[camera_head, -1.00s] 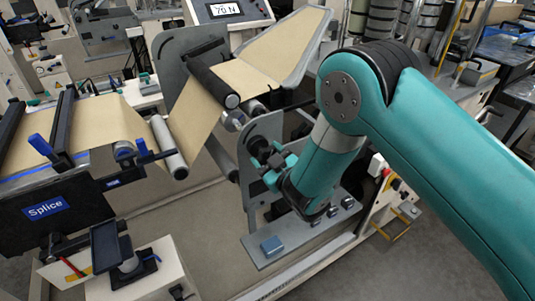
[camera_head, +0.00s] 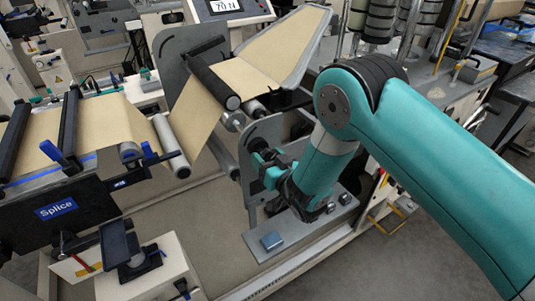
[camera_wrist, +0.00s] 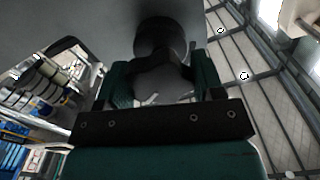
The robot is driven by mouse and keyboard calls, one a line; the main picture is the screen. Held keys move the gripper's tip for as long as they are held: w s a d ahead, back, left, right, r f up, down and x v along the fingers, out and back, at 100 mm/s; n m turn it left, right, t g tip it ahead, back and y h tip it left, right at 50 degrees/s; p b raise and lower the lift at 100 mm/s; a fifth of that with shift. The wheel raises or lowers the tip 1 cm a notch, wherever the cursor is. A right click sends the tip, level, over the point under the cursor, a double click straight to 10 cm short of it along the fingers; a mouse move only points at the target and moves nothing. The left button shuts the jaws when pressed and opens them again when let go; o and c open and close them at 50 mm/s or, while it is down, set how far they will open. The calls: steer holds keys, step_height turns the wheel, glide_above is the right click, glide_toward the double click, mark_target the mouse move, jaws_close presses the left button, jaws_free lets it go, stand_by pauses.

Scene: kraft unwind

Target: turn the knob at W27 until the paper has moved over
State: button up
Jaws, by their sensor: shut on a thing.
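A dark round knob (camera_wrist: 160,38) sits on a grey side plate, between the teal fingers of my gripper (camera_wrist: 163,78) in the wrist view. The fingers are shut on it from both sides. In the head view my gripper (camera_head: 262,168) is at the grey plate (camera_head: 264,133) with the curved slot, and hides most of the knob. The brown kraft paper (camera_head: 196,118) runs from the splice table over rollers and up to the right. No W27 label is readable.
A Splice-labelled black panel (camera_head: 58,209) and a small black stand (camera_head: 122,250) are at left. A display (camera_head: 223,7) stands at the back. A grey base plate (camera_head: 305,232) with small blocks lies below my gripper. Open floor shows at lower right.

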steer(key=m+p, duration=0.1)
steer(key=m, duration=0.2)
steer(key=shift+r+m, duration=0.1)
steer(key=shift+m, duration=0.2)
steer(key=m, duration=0.2)
steer(key=shift+m+p, duration=0.4)
steer(key=o, duration=0.9)
steer(key=shift+v, duration=3.5)
